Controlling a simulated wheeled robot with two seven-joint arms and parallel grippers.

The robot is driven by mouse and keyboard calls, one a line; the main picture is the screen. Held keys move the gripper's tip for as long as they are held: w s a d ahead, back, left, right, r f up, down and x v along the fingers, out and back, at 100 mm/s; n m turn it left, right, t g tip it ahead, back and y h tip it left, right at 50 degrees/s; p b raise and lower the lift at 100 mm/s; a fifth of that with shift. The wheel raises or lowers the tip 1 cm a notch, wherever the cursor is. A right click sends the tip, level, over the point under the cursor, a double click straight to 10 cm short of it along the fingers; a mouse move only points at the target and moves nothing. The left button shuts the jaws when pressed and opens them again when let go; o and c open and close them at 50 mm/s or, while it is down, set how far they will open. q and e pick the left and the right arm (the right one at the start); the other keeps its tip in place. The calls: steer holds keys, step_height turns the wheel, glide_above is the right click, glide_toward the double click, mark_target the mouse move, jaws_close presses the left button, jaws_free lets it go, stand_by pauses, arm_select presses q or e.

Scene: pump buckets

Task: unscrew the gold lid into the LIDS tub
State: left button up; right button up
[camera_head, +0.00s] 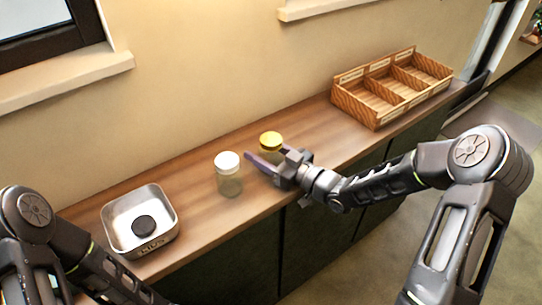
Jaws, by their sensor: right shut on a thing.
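The gold lid (271,138) sits on top of a glass jar (269,152) on the wooden counter. My right gripper (268,161) is at this jar, below the lid, and is shut on the jar's body. Its fingers hide the lower part of the jar. The LIDS tub (175,233) is a metal tray at the left of the counter, its label partly readable on the front. A dark round lid (144,226) lies in it. My left arm shows at the lower left, but its gripper is out of view.
A second glass jar (230,186) with a white lid (227,161) stands between the tub and my right gripper. A wooden box (370,117) with three compartments stands at the counter's right end. The counter between tub and white-lidded jar is clear.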

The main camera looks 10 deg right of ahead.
steer(key=shift+c, duration=0.4)
step_height(320, 180, up, 10)
steer(key=shift+r+b, duration=0.1)
steer(key=shift+b, duration=0.25)
stand_by(0.5)
steer(key=o, duration=1.1)
steer(key=shift+c, duration=0.2)
jaws_close()
